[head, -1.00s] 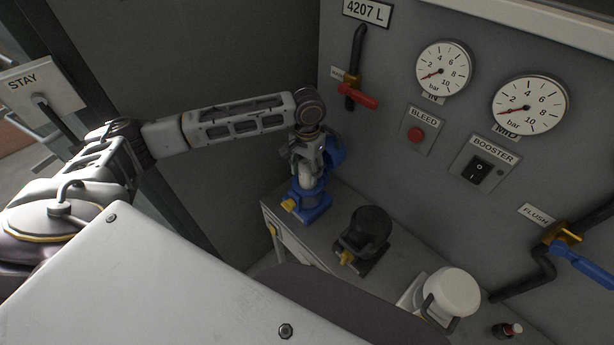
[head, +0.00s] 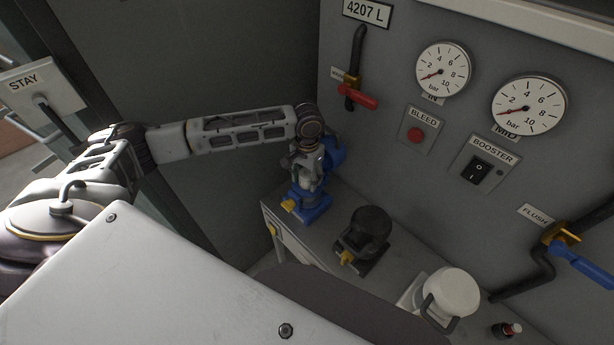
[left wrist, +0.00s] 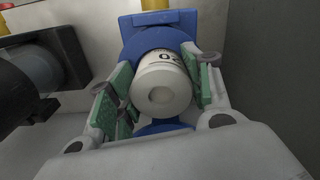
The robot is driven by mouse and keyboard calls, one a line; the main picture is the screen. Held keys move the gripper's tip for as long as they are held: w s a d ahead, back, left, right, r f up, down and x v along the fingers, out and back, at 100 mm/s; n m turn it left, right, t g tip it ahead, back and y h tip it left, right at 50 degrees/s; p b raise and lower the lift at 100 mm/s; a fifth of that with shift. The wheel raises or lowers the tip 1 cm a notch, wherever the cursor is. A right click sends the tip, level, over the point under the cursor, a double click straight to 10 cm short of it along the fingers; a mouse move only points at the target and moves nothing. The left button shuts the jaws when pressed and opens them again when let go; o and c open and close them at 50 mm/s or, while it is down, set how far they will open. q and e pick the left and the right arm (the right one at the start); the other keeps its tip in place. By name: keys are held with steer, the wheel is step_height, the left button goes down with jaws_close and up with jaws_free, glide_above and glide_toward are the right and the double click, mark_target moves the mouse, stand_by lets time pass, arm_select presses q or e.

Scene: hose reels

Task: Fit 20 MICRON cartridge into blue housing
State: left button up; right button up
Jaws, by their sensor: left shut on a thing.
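My left gripper (head: 307,178) points down over the blue housing (head: 311,205) at the back end of the bench. In the left wrist view its green-padded fingers (left wrist: 157,90) are shut on the white cartridge (left wrist: 162,88), which shows an upturned "20" on its side. The round blue rim of the housing (left wrist: 150,38) surrounds the cartridge's far end, so it appears to be in the mouth; its depth is hidden. A yellow part (head: 288,205) sticks out at the housing's foot. My right gripper is in neither view.
A black housing (head: 369,228) and a white housing with a dark handle (head: 452,292) stand farther along the bench. The grey panel behind carries gauges (head: 530,105), a red-handled valve (head: 357,94) and a blue-handled valve (head: 583,264). A dark wall stands left of the bench.

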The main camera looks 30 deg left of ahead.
arm_select(q)
steer(key=o, duration=1.1)
step_height(320, 180, up, 12)
steer(key=shift+r+b, duration=0.1)
steer(key=shift+b, duration=0.2)
stand_by(0.7)
